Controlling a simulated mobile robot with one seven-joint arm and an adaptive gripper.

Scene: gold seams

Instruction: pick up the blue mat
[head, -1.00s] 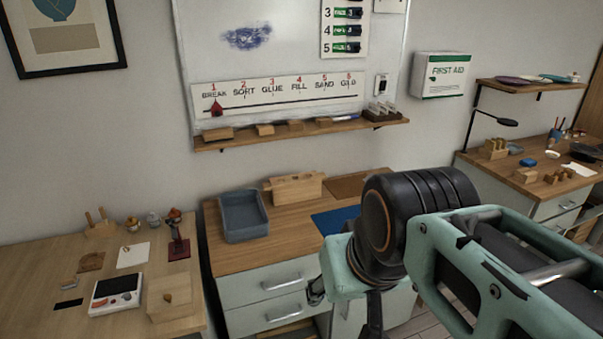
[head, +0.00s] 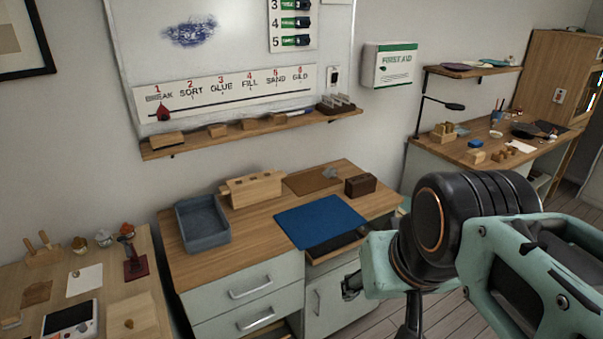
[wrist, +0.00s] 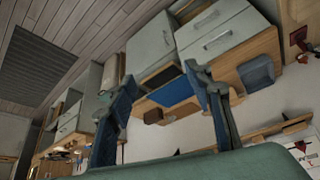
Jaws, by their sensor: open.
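The blue mat (head: 321,222) lies flat on the wooden top of the middle cabinet in the head view, over its front right part. In the wrist view the blue mat (wrist: 172,92) shows between my fingers, some way off. My gripper (wrist: 165,95) is open and empty. In the head view only part of my gripper (head: 352,287) shows, in front of the cabinet and below the level of the mat, apart from it. My arm hides the area to the right of the cabinet.
On the cabinet top (head: 215,262) stand a grey bin (head: 203,225), a wooden block holder (head: 252,189), a brown mat (head: 312,181) and a dark brown box (head: 360,185). A drawer (head: 335,245) under the blue mat is partly open. A shelf (head: 250,132) hangs above.

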